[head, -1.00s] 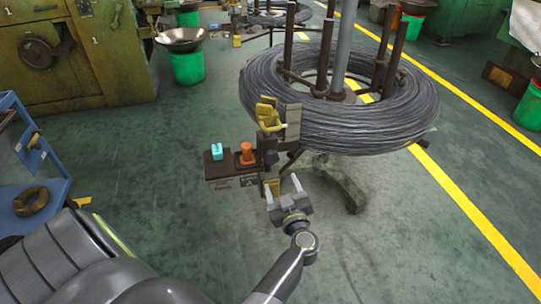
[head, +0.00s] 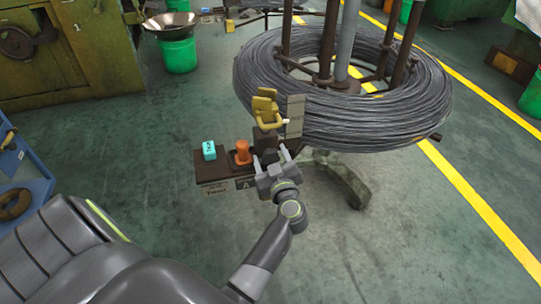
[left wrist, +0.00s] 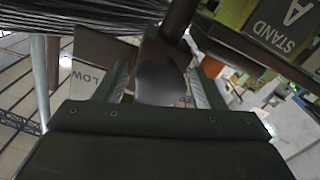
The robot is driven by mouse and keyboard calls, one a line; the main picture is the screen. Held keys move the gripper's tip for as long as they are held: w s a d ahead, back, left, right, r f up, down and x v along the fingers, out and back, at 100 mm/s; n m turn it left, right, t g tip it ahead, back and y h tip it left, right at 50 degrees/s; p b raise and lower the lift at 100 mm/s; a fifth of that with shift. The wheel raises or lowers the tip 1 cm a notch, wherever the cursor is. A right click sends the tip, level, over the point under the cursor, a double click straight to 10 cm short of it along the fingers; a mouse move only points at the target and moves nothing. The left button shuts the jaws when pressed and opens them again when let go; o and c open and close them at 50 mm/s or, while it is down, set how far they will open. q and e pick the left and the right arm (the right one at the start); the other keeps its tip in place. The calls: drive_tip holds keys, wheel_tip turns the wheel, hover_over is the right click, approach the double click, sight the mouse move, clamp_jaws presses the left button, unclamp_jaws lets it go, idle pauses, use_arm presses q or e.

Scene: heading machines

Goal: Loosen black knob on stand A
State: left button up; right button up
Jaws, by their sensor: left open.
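Stand A shows by its "A" label plate (head: 246,183) below a brown shelf (head: 208,174) in the head view, and by a "STAND A" sign (left wrist: 285,22) in the left wrist view. A dark, rounded black knob (left wrist: 160,82) sits between my left gripper's fingers in the left wrist view; a gap shows beside it. My left gripper (head: 270,158) is open around the knob at the stand's right side. In the head view the gripper mostly hides the knob. I cannot tell whether a finger touches it. My right gripper is out of view.
A large wire coil (head: 340,120) on upright posts stands just behind and right of the gripper. A teal block (head: 209,150) and an orange piece (head: 243,152) stand on the shelf. A yellow clamp-like part (head: 265,105) rises above. Green floor is open at lower right.

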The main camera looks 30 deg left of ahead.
use_arm(q)
drive_tip(key=c, duration=1)
drive_tip(key=shift+o, duration=0.2)
